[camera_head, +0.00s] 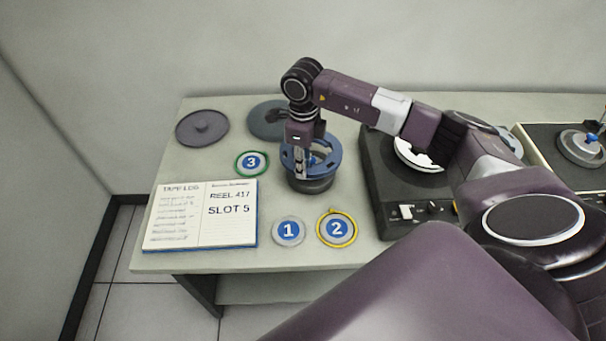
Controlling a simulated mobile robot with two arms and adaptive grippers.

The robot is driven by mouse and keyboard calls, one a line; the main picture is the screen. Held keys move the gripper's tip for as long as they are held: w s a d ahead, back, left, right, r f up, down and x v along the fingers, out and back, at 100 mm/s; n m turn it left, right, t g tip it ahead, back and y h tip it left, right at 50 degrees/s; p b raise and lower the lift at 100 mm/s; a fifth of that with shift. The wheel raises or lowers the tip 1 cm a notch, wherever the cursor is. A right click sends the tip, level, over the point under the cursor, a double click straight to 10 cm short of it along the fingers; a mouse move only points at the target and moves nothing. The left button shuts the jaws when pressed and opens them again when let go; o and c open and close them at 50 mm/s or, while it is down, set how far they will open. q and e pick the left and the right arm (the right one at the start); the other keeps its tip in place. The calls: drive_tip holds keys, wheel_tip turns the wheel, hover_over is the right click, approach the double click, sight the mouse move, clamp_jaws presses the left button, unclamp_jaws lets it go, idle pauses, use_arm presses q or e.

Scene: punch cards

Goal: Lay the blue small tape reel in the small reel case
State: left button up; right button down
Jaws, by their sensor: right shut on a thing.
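The blue small tape reel (327,163) is in the middle of the table, in the grasp of my right gripper (301,172). The gripper points down and is shut on the reel; its fingertips are partly hidden by the reel. A dark round open case (312,185), which looks like the small reel case, is directly beneath the reel. The reel covers most of its opening. I cannot tell whether the reel touches the case or hangs just above it. My left gripper is not in view.
A grey round lid (203,127) and a dark disc (266,117) lie at the back left. An open logbook (228,228) and numbered round tags (289,231) lie in front. A black tape machine (385,190) stands close on the right. My right arm spans over it.

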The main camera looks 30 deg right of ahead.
drive_tip(key=shift+r+p, duration=1.95)
drive_tip(key=shift+r, duration=1.6)
